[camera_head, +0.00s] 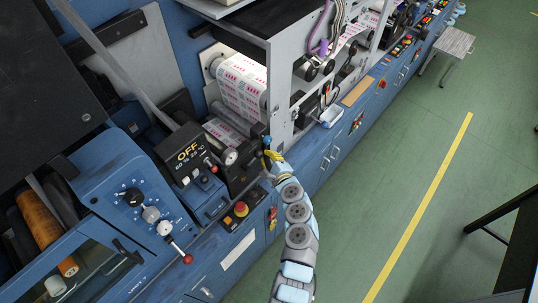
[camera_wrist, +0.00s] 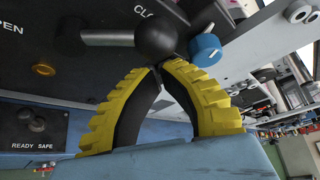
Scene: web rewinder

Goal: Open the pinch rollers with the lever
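The lever shows in the wrist view as a metal rod (camera_wrist: 108,38) with a black ball knob (camera_wrist: 163,38) at its right end. It lies about level across a grey panel, between partly visible "OPEN" lettering at left and "CLO" lettering at top. My gripper (camera_wrist: 157,67) has yellow ribbed fingers with black inner sides. The fingertips come together just below the knob, with nothing seen between them. Whether they touch the knob I cannot tell. In the camera_head view my gripper (camera_head: 269,155) is at the front of the machine; the lever is not clear there. The pinch rollers cannot be made out.
A blue knob (camera_wrist: 205,48) is close right of the ball knob. A "READY SAFE" switch panel (camera_wrist: 35,130) is at lower left. The green floor at right is mostly clear.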

